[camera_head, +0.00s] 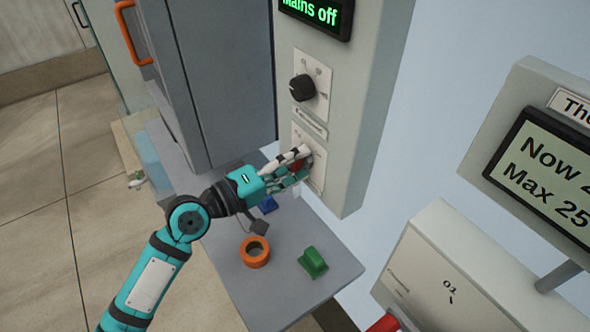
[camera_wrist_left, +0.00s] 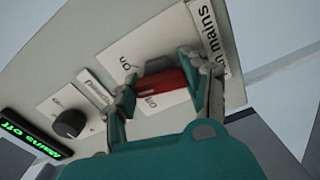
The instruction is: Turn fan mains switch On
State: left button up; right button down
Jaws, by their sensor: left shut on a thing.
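The fan mains switch has a red handle (camera_wrist_left: 162,82) on a white plate (camera_wrist_left: 150,62) marked "on". A label ending in "n mains" (camera_wrist_left: 208,35) is beside it. My left gripper (camera_wrist_left: 163,80) is shut on the red handle, one finger at each end. In the head view, my left gripper (camera_head: 300,162) reaches the lower plate (camera_head: 318,172) of the grey panel and hides most of the handle. A green-lit display (camera_head: 315,10) above reads "Mains off". My right gripper is not in view.
A black rotary knob (camera_head: 302,87) is above the switch. Below, a grey shelf (camera_head: 290,300) holds an orange ring (camera_head: 255,252), a green block (camera_head: 313,262) and a blue piece (camera_head: 268,205). A box with a display (camera_head: 548,175) stands at right; a grey cabinet (camera_head: 220,70) is at left.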

pick_arm(q)
jog(key=m+b, duration=0.2)
jog(key=m, duration=0.1)
jog(key=shift+f+m, duration=0.25)
jog(key=shift+m, duration=0.05)
jog(key=shift+m+b, duration=0.65)
jog(key=shift+m, duration=0.75)
jog(key=o, duration=1.2)
jog(key=shift+r, duration=0.1)
jog(key=v, duration=1.2)
